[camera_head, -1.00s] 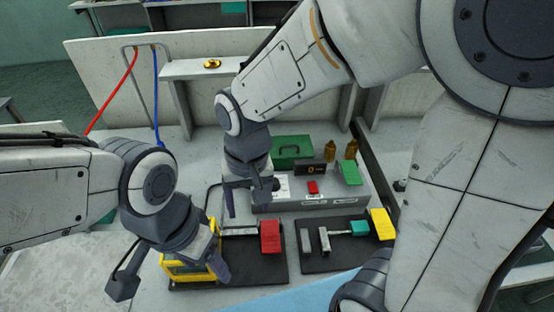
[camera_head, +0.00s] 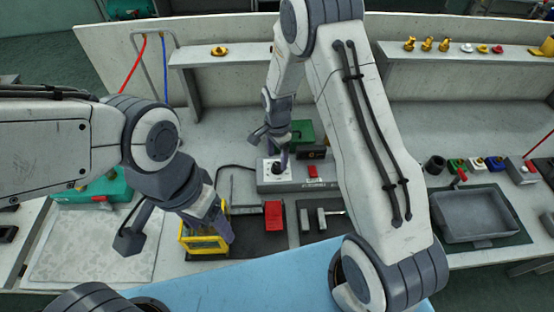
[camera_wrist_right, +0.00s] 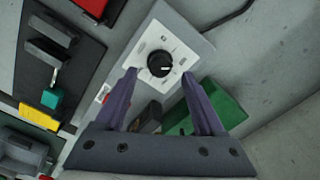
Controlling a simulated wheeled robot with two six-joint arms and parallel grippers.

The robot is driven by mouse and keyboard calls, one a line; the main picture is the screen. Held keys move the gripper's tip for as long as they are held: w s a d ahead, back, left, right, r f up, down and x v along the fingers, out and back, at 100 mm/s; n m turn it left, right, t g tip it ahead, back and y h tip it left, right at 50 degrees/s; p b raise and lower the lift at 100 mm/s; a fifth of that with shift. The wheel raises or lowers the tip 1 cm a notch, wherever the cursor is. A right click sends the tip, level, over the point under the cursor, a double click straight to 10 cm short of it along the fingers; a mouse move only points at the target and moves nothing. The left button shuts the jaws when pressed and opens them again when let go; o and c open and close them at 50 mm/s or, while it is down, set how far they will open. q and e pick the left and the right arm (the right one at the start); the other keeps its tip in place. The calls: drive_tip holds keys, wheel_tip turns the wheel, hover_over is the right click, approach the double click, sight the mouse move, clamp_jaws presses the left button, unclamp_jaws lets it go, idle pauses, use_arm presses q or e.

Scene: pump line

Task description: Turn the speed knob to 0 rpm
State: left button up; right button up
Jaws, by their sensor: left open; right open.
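The speed knob (camera_wrist_right: 160,64) is a round black knob with a light mark on its right side, on a white dial plate (camera_wrist_right: 146,42) in the right wrist view. It also shows as a dark spot in the head view (camera_head: 277,169), on the left part of the grey control box (camera_head: 297,187). My right gripper (camera_wrist_right: 159,75) is open, and its two fingertips lie either side of the knob in the picture; I cannot tell whether they touch it. The dial's markings are unreadable.
A green case (camera_head: 301,132) and a small dark display (camera_head: 313,153) are behind and beside the knob. A red button (camera_head: 312,171) and a red block (camera_head: 273,215) are nearby. A grey tray (camera_head: 468,216) stands at right.

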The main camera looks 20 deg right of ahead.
sight(277, 165)
drive_tip(key=shift+f, duration=1.6)
clamp_jaws()
